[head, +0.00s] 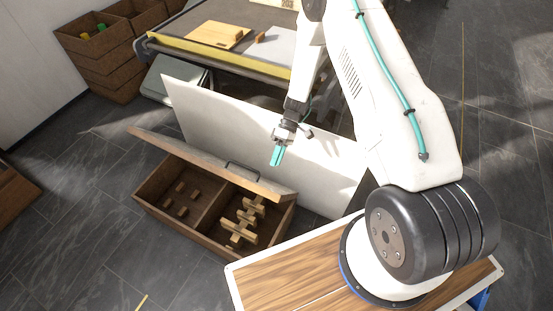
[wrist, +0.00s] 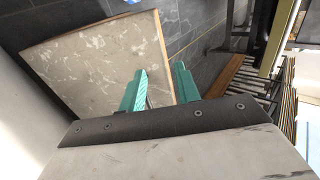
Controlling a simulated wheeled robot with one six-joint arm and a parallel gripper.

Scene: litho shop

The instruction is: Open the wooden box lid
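The wooden box (head: 205,240) stands on the dark tiled floor in the head view. Its lid (head: 190,153), a wooden board with a dark bar handle (head: 243,168), is raised and tilted up along the far side. Both compartments show: the left holds several small wooden blocks, the right several cross-shaped wooden pieces. My gripper (head: 277,156) hangs above and behind the lid's right half, in front of the white panel, apart from the handle as far as I can see. In the wrist view its teal fingers (wrist: 160,88) are apart with nothing between them.
A white panel (head: 205,112) stands upright close behind the box. Behind it is a table (head: 165,45) with a wooden board (head: 217,35). Stacked wooden crates (head: 100,45) stand at the upper left. A wood-topped surface (head: 285,275) lies at the front right.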

